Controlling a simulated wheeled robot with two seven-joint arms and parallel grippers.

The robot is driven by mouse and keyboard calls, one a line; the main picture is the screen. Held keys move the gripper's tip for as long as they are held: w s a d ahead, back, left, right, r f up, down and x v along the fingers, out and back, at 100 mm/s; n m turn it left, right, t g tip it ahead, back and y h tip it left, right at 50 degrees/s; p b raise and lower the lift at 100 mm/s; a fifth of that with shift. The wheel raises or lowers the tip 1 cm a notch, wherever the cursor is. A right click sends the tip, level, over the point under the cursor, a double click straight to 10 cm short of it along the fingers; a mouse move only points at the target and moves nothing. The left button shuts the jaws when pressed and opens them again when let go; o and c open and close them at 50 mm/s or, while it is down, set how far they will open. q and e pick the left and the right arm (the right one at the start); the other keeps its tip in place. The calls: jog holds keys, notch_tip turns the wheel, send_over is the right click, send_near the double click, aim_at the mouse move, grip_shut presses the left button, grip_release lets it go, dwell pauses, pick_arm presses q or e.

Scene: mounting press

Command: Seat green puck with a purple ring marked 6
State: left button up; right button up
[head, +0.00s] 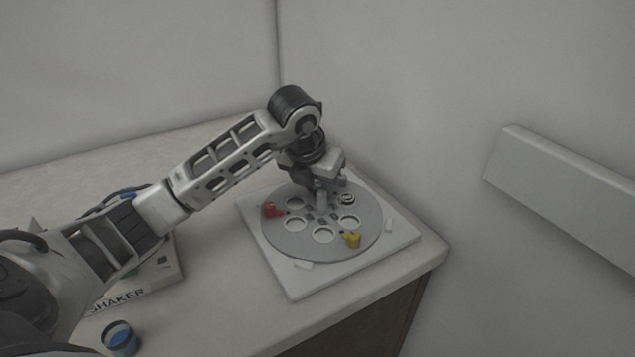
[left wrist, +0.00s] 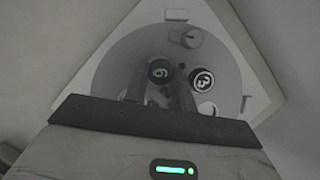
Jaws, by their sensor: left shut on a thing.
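My left gripper (head: 324,196) points down over the far part of the grey round plate (head: 320,255). In the left wrist view its two fingers (left wrist: 161,82) are shut on a dark puck marked 6 (left wrist: 160,71), with a dull green face; its ring colour is too dim to tell. The gripper hides this puck in the head view, and I cannot tell whether it is in a hole or just above the plate. A black and white marked puck (head: 347,198) sits in the plate just right of the gripper; it also shows in the left wrist view (left wrist: 204,79). My right gripper is out of view.
A box lettered SHAKER (head: 150,285) and a blue-topped jar (head: 120,338) stand left. Walls rise behind.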

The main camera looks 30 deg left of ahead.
pick_arm(q)
jog(key=o, duration=1)
jog(key=shift+s+f, duration=0.1)
jog(key=shift+f, duration=0.1)
jog(key=shift+d, duration=0.1)
jog(key=shift+p+v, duration=0.4)
jog(key=shift+v, duration=7.75)
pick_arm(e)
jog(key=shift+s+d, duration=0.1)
